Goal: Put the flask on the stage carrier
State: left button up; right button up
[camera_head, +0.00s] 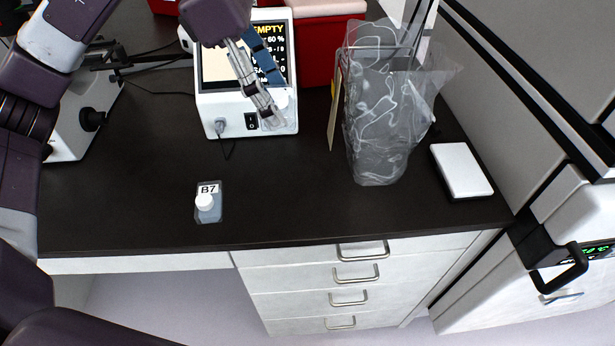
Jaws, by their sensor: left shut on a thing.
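My left gripper (268,115) reaches down from the top in front of the white device with the screen. It is shut on a small clear, whitish thing (285,110) that looks like a flask; the fingers hide part of it. Another small grey-blue flask (209,212) with a white cap and a "B7" label lies on the dark bench, apart from the gripper. A white instrument (75,125) with a black knob stands at the left, partly behind my arm. I cannot make out the stage carrier. My right gripper is not in view.
The white device (215,110) has a screen reading "EMPTY". A clear plastic bag (378,150) stands right of it, with a white-topped box (461,170) beyond. Red containers (315,65) stand behind. The dark bench (120,200) is mostly clear at the front left.

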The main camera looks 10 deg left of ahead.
pick_arm(q)
jog(key=shift+w+f, duration=0.1)
jog(key=shift+f, duration=0.05)
jog(key=p, duration=0.2)
send_over(289, 190)
jog(key=a, duration=0.2)
jog(key=f, duration=1.5)
jog(key=shift+s+d, duration=0.2)
jog(key=shift+d, duration=0.05)
notch_tip(289, 190, down, 4)
jog(key=shift+r+p, duration=0.25)
jog(key=shift+p, duration=0.05)
jog(key=shift+f, duration=0.5)
jog(key=shift+f, duration=0.2)
jog(key=o, duration=1.7)
jog(key=shift+r, duration=0.1)
